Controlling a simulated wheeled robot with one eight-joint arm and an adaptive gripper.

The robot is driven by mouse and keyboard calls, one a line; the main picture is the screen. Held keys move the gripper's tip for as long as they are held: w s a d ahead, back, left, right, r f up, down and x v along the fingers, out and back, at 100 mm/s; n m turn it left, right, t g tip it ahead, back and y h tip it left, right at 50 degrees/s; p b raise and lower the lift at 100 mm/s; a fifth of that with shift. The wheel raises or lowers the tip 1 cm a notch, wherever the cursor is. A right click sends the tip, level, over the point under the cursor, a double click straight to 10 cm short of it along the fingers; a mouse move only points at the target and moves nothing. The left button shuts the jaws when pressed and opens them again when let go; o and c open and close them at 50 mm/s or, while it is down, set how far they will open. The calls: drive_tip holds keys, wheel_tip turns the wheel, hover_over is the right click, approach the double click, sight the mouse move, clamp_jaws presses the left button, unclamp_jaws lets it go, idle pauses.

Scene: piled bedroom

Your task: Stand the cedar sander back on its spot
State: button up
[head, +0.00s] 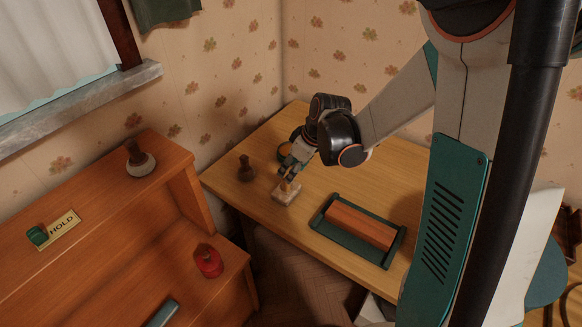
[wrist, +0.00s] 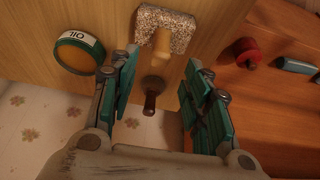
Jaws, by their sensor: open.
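A sander-like block with a speckled grey base and pale wooden knob (head: 287,194) sits upright on the wooden table, near its front edge; it also shows at the top of the wrist view (wrist: 166,28). My gripper (head: 289,174) is open and empty just above and behind this block. In the wrist view, its fingertips (wrist: 160,62) lie either side of the knob's end, apart from it. A dark brown knobbed piece (head: 246,169) stands to the left; it shows between my fingers in the wrist view (wrist: 151,92), farther off. I cannot tell which piece is cedar.
A green tray (head: 319,226) holding a reddish wooden block lies to the right. A round OIL tin (wrist: 75,55) is behind my gripper. The left shelf unit bears a white-based knob (head: 140,164), a red piece (head: 209,262) and a HOLD plate (head: 64,226) with a green item.

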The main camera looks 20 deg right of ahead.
drive_tip(key=shift+s+d+r, duration=0.15)
drive_tip(key=shift+r, duration=0.3)
idle(1.1)
drive_tip(key=s+a+r+m+t+h, duration=0.1)
drive_tip(key=s+r+m, duration=0.2)
drive_tip(key=s+r, duration=0.5)
drive_tip(key=s+r+m+t+h, duration=0.1)
drive_tip(key=s+r+m, duration=0.3)
drive_tip(key=s+r, duration=0.4)
drive_tip(key=s+t, duration=0.1)
drive_tip(key=s, duration=0.3)
drive_tip(key=shift+s+a+h, duration=0.3)
drive_tip(key=shift+a+h, duration=0.1)
